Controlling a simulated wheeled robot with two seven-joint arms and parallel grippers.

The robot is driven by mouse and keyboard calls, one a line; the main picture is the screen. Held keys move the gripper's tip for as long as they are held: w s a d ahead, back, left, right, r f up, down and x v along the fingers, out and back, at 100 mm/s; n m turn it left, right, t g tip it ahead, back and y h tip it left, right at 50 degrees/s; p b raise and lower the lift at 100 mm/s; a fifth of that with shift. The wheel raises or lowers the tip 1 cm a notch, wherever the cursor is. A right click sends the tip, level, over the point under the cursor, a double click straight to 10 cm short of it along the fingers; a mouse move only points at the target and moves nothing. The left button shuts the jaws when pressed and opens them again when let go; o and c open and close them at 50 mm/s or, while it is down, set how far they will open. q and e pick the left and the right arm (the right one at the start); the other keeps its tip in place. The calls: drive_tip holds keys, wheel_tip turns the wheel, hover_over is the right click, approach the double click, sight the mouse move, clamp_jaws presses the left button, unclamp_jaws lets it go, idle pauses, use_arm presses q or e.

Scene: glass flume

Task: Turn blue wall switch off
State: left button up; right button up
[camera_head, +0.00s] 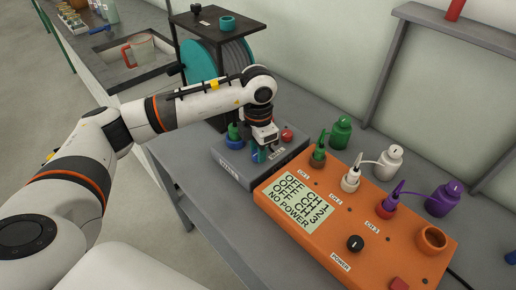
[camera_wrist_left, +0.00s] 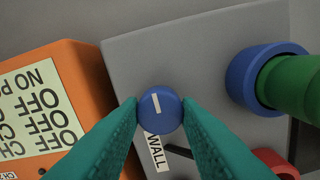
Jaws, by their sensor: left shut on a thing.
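The blue wall switch (camera_wrist_left: 160,109) is a small round knob with a white line on its face. It sits on the grey box (camera_head: 229,164), beside a label reading WALL (camera_wrist_left: 155,152). In the left wrist view its white line runs nearly up and down the picture. My left gripper (camera_head: 262,153) reaches down onto the box. In the left wrist view its two teal fingers (camera_wrist_left: 160,112) are shut on the knob from both sides. In the head view the gripper largely hides the knob. My right gripper is in neither view.
On the grey box are a green part in a blue ring (camera_wrist_left: 264,80) and a red part (camera_head: 287,135). An orange unit (camera_head: 335,262) stands close beside it; its display reads NO POWER and OFF. Green, white and purple bottles (camera_head: 441,200) stand behind that. A teal reel (camera_head: 200,72) is behind the box.

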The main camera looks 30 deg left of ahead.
use_arm(q)
drive_tip(key=shift+w+r, duration=0.1)
drive_tip(key=o, duration=1)
wheel_tip(320, 180, up, 12)
drive_tip(key=shift+b, duration=0.75)
